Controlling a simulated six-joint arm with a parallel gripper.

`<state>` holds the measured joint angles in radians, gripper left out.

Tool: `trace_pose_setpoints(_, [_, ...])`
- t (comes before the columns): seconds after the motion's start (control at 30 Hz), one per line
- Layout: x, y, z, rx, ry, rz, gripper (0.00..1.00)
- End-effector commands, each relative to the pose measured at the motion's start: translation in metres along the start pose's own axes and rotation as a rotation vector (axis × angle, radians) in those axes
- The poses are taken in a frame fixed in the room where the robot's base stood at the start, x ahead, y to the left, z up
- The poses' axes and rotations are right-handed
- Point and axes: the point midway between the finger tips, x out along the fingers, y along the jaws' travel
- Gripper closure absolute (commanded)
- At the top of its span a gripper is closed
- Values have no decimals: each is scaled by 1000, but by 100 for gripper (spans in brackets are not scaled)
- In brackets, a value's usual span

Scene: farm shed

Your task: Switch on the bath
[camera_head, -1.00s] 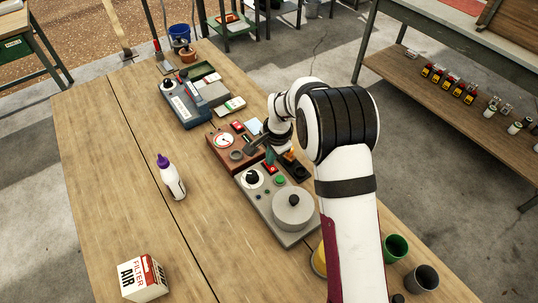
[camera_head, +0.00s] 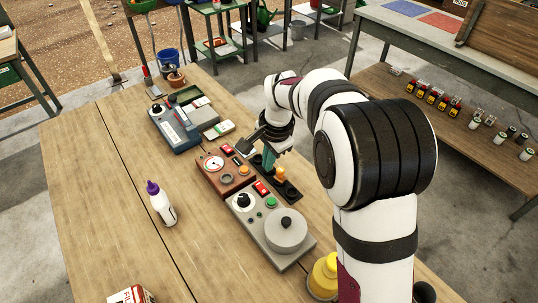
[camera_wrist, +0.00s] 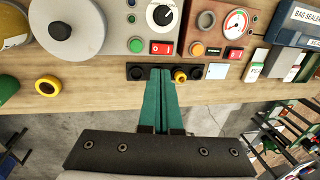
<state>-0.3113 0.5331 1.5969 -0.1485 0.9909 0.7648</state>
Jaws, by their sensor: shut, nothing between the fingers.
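The bath is probably the grey unit (camera_head: 259,229) with a round lidded pot (camera_head: 286,235), a black dial (camera_head: 242,201), a green button (camera_head: 271,202) and a red rocker switch (camera_head: 261,187). The wrist view shows the red switch (camera_wrist: 161,47) beside the green button (camera_wrist: 136,45). I cannot tell which way the rocker is tipped. My gripper (camera_head: 268,168) is shut and empty, its teal fingers pointing down. In the wrist view the fingertips (camera_wrist: 160,73) overlap the black socket strip (camera_wrist: 137,72), just below the switch in the picture. Contact cannot be told.
A yellow plug (camera_wrist: 180,77) sits in the strip right beside my fingers. A brown gauge box (camera_head: 214,179) with its own red switch adjoins the grey unit. A blue-grey bag sealer (camera_head: 178,128) stands farther back. A white bottle (camera_head: 161,205) stands left; the table's left side is mostly clear.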

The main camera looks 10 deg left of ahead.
Motion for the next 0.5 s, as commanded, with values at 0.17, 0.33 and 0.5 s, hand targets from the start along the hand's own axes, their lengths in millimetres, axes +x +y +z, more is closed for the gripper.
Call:
trace_pose_setpoints(0.17, [-22, 0, 0, -1, 1, -1, 100])
trace_pose_setpoints(0.33, [-26, 0, 0, -1, 1, -1, 100])
trace_pose_setpoints(0.5, [-26, 0, 0, -1, 1, -1, 100])
